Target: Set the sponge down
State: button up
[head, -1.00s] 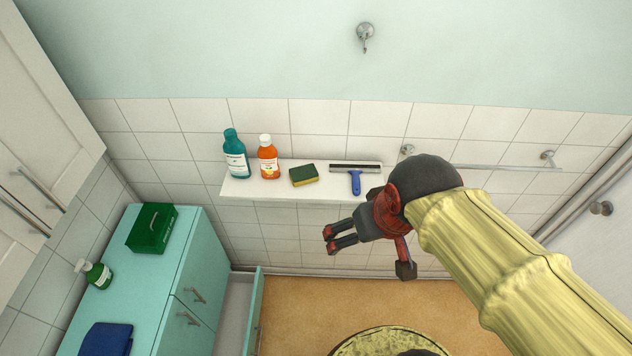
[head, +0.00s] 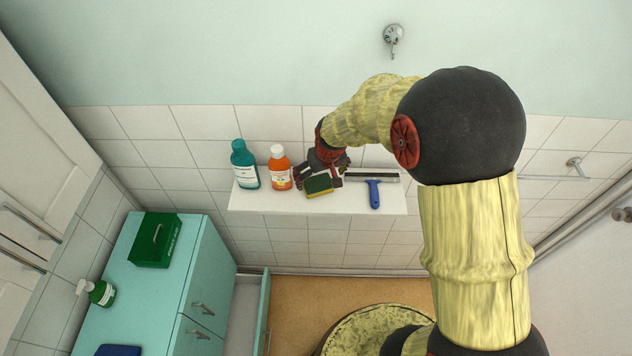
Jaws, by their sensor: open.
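The green and yellow sponge (head: 319,187) rests on the white wall shelf (head: 275,203), between the orange bottle and the squeegee. My gripper (head: 318,178) is at the shelf, open, with one finger on each side of the sponge. Whether the fingers touch the sponge cannot be told. The gripper body hides the shelf area behind the sponge.
A teal bottle (head: 244,166) and an orange bottle (head: 279,170) stand close on the left. A blue-handled squeegee (head: 374,192) lies close on the right. A green box (head: 154,240) and a soap bottle (head: 101,293) stand on the teal cabinet. A drawer (head: 248,312) is open below.

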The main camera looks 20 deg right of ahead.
aim_at(318, 183)
jog(key=x, duration=0.3)
jog(key=shift+w+r, duration=0.1)
jog(key=shift+w, duration=0.15)
jog(key=shift+p+x, duration=0.7)
jog(key=shift+x, duration=1.55)
jog(key=shift+d, duration=0.15)
jog(key=c, duration=0.7)
jog(key=shift+c, duration=0.9)
